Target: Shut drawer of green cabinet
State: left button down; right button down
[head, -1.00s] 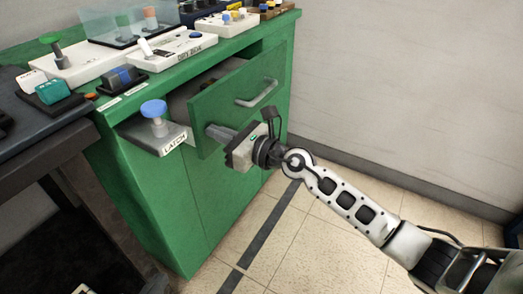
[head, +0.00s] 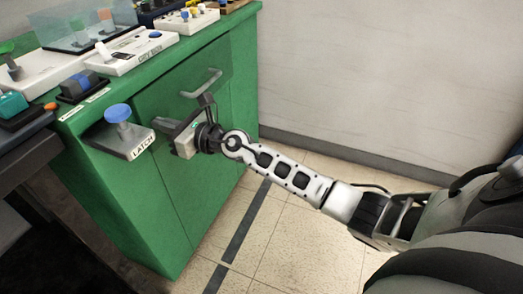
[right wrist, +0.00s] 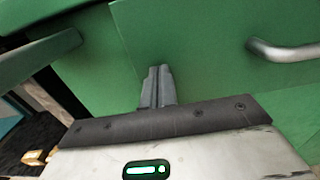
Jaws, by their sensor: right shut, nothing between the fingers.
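The green cabinet (head: 165,215) stands at the left of the head view. Its drawer front (head: 150,100) looks flush or nearly flush with the cabinet face, and no open interior shows. The drawer's metal handle (head: 203,84) is at the upper right of the front; it also shows in the right wrist view (right wrist: 285,51). My right gripper (head: 168,125) is shut and empty, its tips at the drawer front, left of and below the handle. In the right wrist view the closed fingers (right wrist: 157,85) point at the green front; I cannot tell whether they touch. My left gripper is out of view.
A shelf marked LATCH (head: 125,137) with a blue knob (head: 117,113) juts out left of the drawer. Boxes with buttons (head: 138,50) and a clear case (head: 85,32) sit on the cabinet top. The tiled floor (head: 300,225) to the right is free.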

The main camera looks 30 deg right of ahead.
jog(key=shift+a+r, duration=0.2)
